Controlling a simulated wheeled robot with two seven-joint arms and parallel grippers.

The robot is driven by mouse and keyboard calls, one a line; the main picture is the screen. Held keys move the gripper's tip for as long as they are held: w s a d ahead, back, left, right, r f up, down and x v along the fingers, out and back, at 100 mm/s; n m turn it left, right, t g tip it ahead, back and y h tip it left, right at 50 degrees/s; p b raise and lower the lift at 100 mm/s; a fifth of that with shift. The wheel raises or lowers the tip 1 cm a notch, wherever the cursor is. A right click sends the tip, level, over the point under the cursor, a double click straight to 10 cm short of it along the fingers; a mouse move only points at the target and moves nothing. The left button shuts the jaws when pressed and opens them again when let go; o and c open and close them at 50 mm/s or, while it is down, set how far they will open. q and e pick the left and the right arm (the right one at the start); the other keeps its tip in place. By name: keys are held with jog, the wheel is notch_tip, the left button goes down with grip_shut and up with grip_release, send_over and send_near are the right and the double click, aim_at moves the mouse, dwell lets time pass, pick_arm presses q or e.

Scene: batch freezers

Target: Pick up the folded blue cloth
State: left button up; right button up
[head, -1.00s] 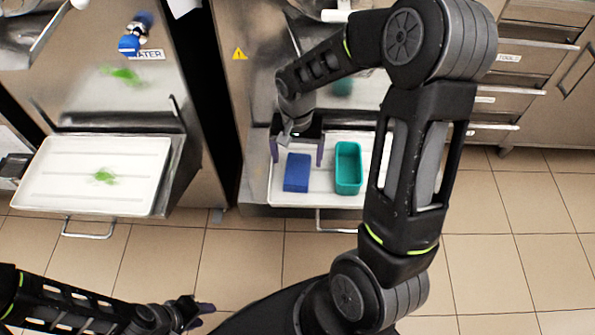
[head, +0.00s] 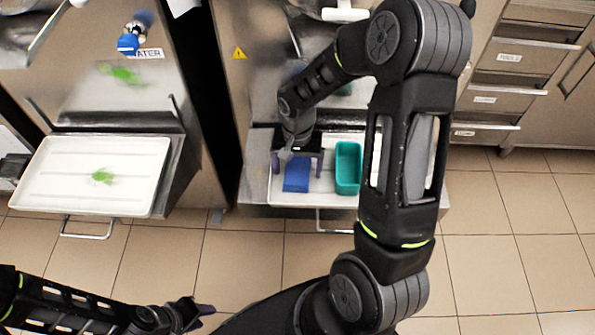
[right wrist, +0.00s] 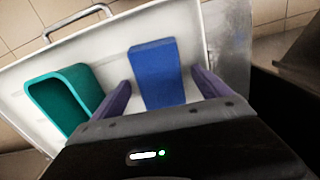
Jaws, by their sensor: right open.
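The folded blue cloth (head: 297,174) lies flat on the right-hand white tray (head: 330,197), left of a teal container. It also shows in the right wrist view (right wrist: 157,73), between the fingers of my right gripper (right wrist: 166,88). In the head view my right gripper (head: 297,163) is over the cloth's far end, with one purple finger on each side. It is open and does not grip the cloth. My left gripper (head: 204,313) is at the lower left, far from the trays, and its jaw opening is not clear.
The teal container (head: 348,168) stands right beside the cloth on the same tray, also seen in the right wrist view (right wrist: 65,99). Another white tray (head: 92,175) with a green smear is at the left. A tray handle (right wrist: 77,22) sticks out at the front. Tiled floor is clear.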

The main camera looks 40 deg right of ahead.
aim_at(297, 169)
jog(key=c, duration=1.5)
jog(key=shift+o, duration=0.2)
jog(key=shift+r, duration=0.15)
notch_tip(297, 169, up, 10)
jog(key=p, duration=0.1)
jog(key=o, duration=0.8)
jog(key=c, duration=0.6)
jog(key=w+a+r+n, duration=0.2)
jog(key=w+a+r, duration=0.2)
jog(key=w+a+r+n, duration=0.3)
jog(key=w+a+r, duration=0.1)
jog(key=w+a+r+n, duration=0.3)
jog(key=w+a+r, duration=0.1)
jog(key=r, duration=0.1)
jog(key=shift+w+a+r, duration=0.1)
jog(key=shift+w+a, duration=0.05)
jog(key=shift+a, duration=0.05)
